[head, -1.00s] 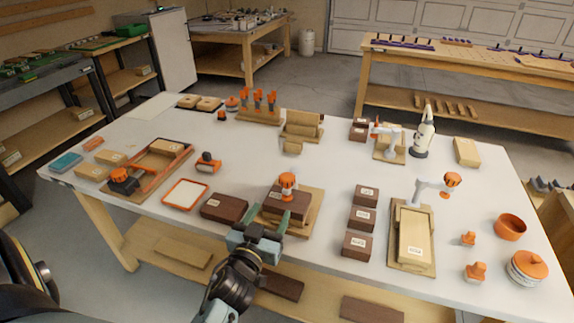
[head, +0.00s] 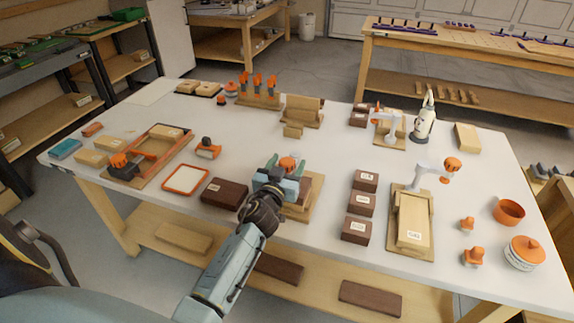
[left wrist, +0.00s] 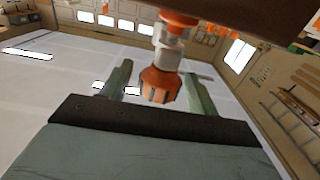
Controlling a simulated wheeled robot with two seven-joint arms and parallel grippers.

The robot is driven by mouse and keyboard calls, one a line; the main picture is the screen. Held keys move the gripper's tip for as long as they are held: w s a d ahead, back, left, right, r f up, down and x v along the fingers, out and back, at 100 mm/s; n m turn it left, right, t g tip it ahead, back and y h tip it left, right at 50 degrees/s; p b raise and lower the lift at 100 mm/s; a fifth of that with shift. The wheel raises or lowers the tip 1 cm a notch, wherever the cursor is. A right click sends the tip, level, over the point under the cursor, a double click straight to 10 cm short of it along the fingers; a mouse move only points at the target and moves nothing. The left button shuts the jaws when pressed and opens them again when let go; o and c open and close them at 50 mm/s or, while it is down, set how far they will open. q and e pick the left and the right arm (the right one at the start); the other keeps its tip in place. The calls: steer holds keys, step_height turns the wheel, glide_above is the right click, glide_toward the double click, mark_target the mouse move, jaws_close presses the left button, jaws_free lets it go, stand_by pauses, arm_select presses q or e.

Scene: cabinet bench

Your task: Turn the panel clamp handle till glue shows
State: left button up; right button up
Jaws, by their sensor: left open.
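An orange ribbed handle (head: 287,162) stands over dark brown blocks on a wooden board (head: 314,190) at the middle of the bench's front. My left gripper (head: 286,165) is open, with one finger on each side of this handle. In the left wrist view the orange handle (left wrist: 157,85) hangs from a pale shaft between the two green fingers of the left gripper (left wrist: 158,76), with visible gaps beside it. The gripper hides most of the blocks and the lower clamp in the head view. No glue can be made out. My right gripper is not in view.
A dark brown block (head: 223,192) lies just left of my gripper, beside an orange-rimmed tray (head: 186,180). Several labelled dark blocks (head: 360,204) stand to the right. Another board with a pale block (head: 413,220) and an orange-knobbed arm (head: 452,164) is farther right.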

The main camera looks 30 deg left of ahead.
arm_select(q)
steer(key=c, duration=1)
steer(key=shift+o, duration=0.2)
steer(key=m+h+p, duration=0.1)
steer(key=h+p, duration=0.1)
steer(key=shift+a+r+m+t+h+p, duration=0.1)
steer(key=shift+r+m+t+h+p, duration=0.1)
steer(key=shift+m+t+h+p, duration=0.15)
steer(key=shift+m+h+p, duration=0.6)
steer(key=shift+m+h, duration=0.15)
steer(key=shift+h, duration=0.3)
steer(key=shift+f+m+h+p, duration=0.1)
steer(key=shift+m+h+p, duration=0.4)
steer(key=shift+h, duration=0.6)
steer(key=shift+m+h, duration=1)
steer(key=shift+h, duration=0.2)
steer(key=shift+f+g+h, duration=0.1)
steer(key=shift+g+h, duration=0.2)
steer(key=shift+g, duration=0.15)
steer(key=o, duration=1)
steer(key=shift+c, duration=0.2)
